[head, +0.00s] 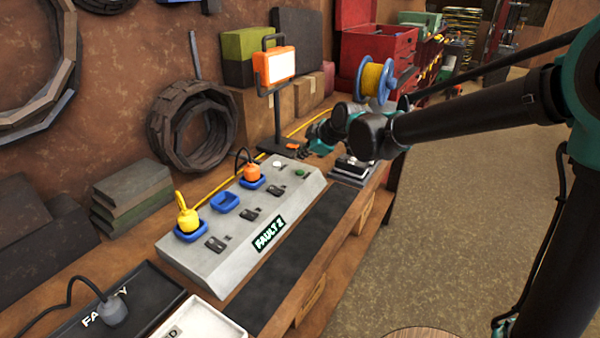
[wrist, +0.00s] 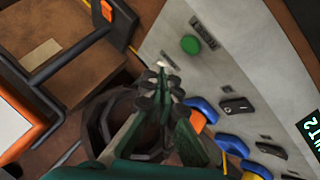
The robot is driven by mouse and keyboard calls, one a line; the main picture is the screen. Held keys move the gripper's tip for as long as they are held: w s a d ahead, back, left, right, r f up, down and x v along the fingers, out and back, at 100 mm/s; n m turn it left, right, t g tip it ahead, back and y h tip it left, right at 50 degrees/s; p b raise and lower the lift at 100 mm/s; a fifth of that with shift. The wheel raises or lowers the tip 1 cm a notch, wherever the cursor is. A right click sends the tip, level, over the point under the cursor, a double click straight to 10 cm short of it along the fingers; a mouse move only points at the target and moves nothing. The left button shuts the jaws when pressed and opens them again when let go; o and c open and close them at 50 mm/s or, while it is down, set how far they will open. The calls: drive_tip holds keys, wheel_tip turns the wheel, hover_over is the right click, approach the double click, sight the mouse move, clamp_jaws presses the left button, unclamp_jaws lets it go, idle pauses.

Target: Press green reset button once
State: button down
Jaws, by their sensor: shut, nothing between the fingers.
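The green reset button (head: 300,172) is a small round cap at the far end of the grey sloped control box (head: 240,220). It also shows clearly in the wrist view (wrist: 190,44), uncovered, beside a small dark label. My gripper (head: 299,149) is at the far end of the box, just beyond the button in the head view. In the wrist view my gripper (wrist: 161,78) has its fingers closed together with nothing held. The fingertips are beside the green button, apart from it in the picture. A small white knob or lamp (head: 278,163) sits near the button.
The box carries blue sockets, a yellow plug (head: 187,219), an orange plug (head: 252,173), several black switches and a display (head: 269,233) reading FAULT 2. An orange work lamp (head: 275,66) stands behind my gripper. Black and white trays lie at the near end.

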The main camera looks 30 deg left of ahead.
sight(302, 173)
drive_tip(key=shift+f, duration=1.6)
drive_tip(key=shift+f, duration=0.15)
drive_tip(key=shift+f, duration=0.25)
drive_tip(key=shift+f, duration=0.4)
idle(0.8)
drive_tip(key=shift+r, duration=0.8)
drive_tip(key=shift+r, duration=2.5)
